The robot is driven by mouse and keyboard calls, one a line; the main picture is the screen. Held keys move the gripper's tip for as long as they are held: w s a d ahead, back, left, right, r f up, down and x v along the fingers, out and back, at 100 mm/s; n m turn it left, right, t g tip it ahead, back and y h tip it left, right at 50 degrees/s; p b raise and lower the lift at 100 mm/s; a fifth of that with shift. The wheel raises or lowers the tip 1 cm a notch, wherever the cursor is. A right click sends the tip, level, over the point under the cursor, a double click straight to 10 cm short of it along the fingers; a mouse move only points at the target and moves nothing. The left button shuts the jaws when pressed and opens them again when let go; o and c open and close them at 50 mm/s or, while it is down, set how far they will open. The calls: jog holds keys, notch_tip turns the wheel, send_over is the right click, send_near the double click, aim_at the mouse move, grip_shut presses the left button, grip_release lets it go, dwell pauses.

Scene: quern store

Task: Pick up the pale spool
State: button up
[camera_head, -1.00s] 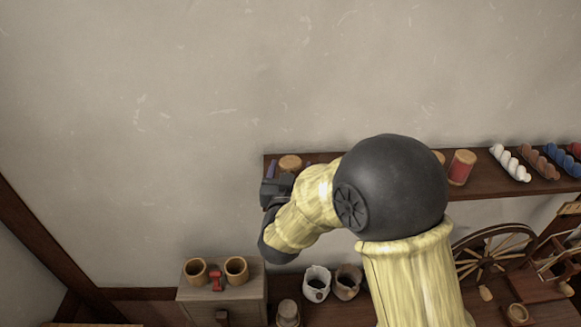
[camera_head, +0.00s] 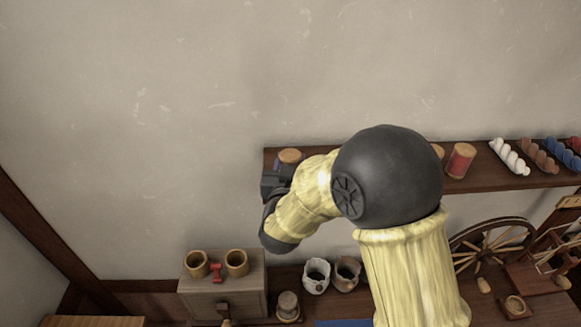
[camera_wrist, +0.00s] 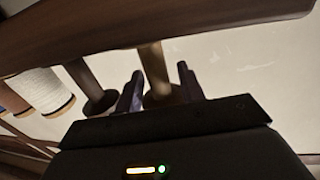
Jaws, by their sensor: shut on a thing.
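The pale spool (camera_wrist: 153,70) stands between the two purple-grey fingers of my gripper (camera_wrist: 158,92) in the wrist view, its tan body in shade and a round flange at its lower end. My gripper is shut on it. In the head view, the spool's round wooden top (camera_head: 290,156) shows at the left end of the wall shelf (camera_head: 490,187), with a purple finger beside it. My arm and wrist hide most of its body there. I cannot tell whether its base still touches the shelf.
A dark spool (camera_wrist: 92,88) stands close beside the held one, with a white spool (camera_wrist: 45,92) farther left. Below are cups (camera_head: 237,262), jars (camera_head: 316,276) and a spinning wheel (camera_head: 490,250).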

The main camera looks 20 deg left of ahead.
notch_tip(320, 180, up, 10)
jog(key=b, duration=0.3)
dwell(0.4)
jog(key=shift+w+d, duration=0.1)
dwell(0.4)
